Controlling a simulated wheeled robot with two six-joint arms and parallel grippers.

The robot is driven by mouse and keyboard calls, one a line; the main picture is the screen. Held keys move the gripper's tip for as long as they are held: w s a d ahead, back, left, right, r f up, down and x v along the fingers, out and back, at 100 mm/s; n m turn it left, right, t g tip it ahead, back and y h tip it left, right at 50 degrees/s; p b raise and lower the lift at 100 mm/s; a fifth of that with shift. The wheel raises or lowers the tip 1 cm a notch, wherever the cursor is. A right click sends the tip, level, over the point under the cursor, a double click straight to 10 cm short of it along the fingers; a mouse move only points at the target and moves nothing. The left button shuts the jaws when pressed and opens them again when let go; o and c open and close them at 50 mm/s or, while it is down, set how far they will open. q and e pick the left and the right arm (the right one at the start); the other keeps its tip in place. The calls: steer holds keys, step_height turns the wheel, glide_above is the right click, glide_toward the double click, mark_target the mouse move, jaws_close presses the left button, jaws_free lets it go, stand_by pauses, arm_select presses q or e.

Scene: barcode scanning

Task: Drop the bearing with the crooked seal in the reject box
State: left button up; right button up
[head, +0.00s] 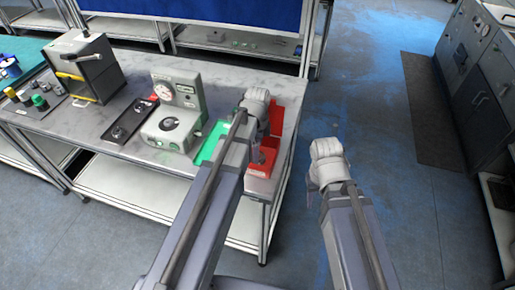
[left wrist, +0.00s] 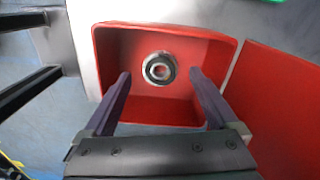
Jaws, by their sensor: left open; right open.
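A bearing (left wrist: 159,69), a metal ring with a dark band and a pale centre, shows inside the red box (left wrist: 112,52) in the left wrist view. It lies beyond my left fingertips, apart from both fingers; its seal is too small to judge. My left gripper (left wrist: 160,77) is open over the box, fingers on either side of the bearing. In the head view the left gripper (head: 258,150) is above the red box (head: 262,171) at the bench's right end and hides part of it. My right gripper (head: 316,180) is open and empty over the floor, right of the bench.
A green tray (head: 211,143) lies left of the red box. A gauge stand (head: 178,105) and a black tray (head: 128,122) with small parts stand farther left on the bench. A red panel (left wrist: 275,105) adjoins the box. Floor right of the bench is clear.

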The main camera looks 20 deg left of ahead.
arm_select(q)
step_height(320, 180, up, 10)
steer(key=r+p, duration=0.1)
steer(key=p, duration=0.8)
steer(key=s+d+n+y, duration=0.1)
steer(key=s+d+n, duration=1)
steer(key=s, duration=0.3)
steer(key=shift+s+f+n, duration=0.25)
steer(key=shift+s+n, duration=0.15)
steer(key=shift+n, duration=0.4)
arm_select(e)
step_height(320, 180, up, 10)
steer(key=shift+r, duration=0.15)
arm_select(q)
step_height(320, 180, down, 7)
steer(key=b, duration=0.7)
steer(key=shift+f, duration=0.15)
arm_select(e)
step_height(320, 180, down, 7)
